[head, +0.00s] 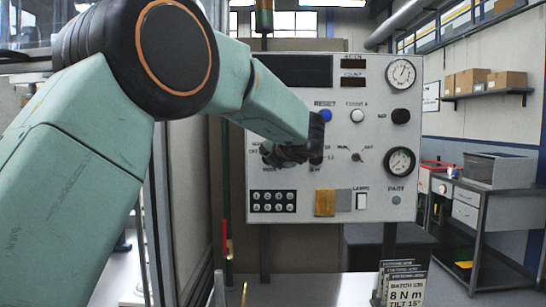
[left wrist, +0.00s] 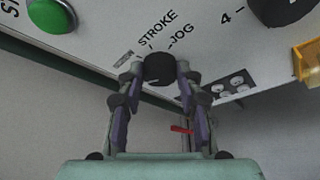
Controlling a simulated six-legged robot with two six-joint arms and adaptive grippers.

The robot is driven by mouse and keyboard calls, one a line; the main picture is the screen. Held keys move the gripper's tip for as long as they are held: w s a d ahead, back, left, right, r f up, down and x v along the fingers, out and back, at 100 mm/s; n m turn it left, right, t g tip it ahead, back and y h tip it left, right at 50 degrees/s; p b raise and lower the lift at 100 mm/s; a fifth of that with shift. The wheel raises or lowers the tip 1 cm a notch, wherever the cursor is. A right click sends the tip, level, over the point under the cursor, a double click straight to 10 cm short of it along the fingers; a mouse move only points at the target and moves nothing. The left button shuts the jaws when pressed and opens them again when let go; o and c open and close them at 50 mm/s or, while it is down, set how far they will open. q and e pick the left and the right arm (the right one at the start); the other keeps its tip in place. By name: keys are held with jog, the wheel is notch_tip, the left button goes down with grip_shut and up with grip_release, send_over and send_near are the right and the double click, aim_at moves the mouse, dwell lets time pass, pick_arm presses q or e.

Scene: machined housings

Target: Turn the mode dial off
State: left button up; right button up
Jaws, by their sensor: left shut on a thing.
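The mode dial (left wrist: 158,68) is a small dark knob on the pale control panel (head: 335,175). The words STROKE and JOG are printed beside it in the left wrist view. My left gripper (left wrist: 160,72) is shut on the dial, with one finger on each side of it. In the head view my left gripper (head: 290,154) is at the panel's left part, above the MODE label, and hides the dial. I cannot tell which mark the dial points to. My right gripper is not in view.
Around the dial are a blue button (head: 325,115), a small selector (head: 361,157), a keypad block (head: 272,200) and a yellow plate (head: 325,203). A green button (left wrist: 50,15) and another black knob (left wrist: 285,8) show in the left wrist view. Signs (head: 405,285) stand at front right.

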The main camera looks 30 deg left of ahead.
pick_arm(q)
jog(key=shift+r, duration=0.15)
jog(key=o, duration=0.8)
jog(key=shift+c, duration=0.2)
jog(key=o, duration=0.4)
jog(key=shift+a, duration=0.1)
jog(key=v, duration=1.2)
jog(key=shift+f, duration=0.2)
